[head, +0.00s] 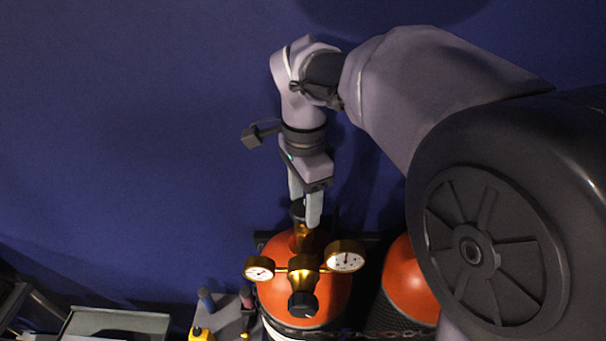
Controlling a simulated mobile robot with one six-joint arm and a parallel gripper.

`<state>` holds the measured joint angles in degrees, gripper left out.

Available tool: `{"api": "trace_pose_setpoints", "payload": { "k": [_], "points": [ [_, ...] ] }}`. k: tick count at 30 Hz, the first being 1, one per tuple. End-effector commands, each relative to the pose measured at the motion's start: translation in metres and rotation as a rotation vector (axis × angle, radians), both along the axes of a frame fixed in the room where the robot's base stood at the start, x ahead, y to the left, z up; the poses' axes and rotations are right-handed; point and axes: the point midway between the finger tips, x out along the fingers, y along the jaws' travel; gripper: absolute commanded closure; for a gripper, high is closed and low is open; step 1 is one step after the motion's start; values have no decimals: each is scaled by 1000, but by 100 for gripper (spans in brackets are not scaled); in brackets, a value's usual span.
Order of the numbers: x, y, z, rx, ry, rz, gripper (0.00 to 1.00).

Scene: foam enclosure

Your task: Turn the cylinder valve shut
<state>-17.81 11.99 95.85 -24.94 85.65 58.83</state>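An orange gas cylinder (325,300) stands upright at the bottom middle of the head view. A brass regulator (302,265) with a black knob (302,304) sits on it, with one white-faced gauge on each side. The dark cylinder valve handwheel (298,209) is at the top of the brass fitting. My gripper (304,208) points down over it, with one pale finger to each side. The far finger is partly hidden, and I cannot tell whether the fingers touch the handwheel.
A second orange cylinder (408,283) stands to the right, partly behind my arm. A chain (390,334) runs across low down. A grey stand (228,318) with small blue, pink and yellow items is at the lower left. The blue floor or wall at left is clear.

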Motion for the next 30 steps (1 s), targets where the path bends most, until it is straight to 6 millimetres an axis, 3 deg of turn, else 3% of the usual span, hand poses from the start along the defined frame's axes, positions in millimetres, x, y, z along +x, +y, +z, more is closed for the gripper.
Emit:
{"api": "trace_pose_setpoints", "payload": {
  "k": [2,10,14,17,24,30],
  "points": [
    [0,0,0,0,0,0,30],
    [0,0,0,1,1,1,30],
    [0,0,11,1,0,0,30],
    [0,0,35,1,-3,0,30],
    [1,0,118,2,-2,0,30],
    [0,0,163,0,-1,0,30]
  ]
}}
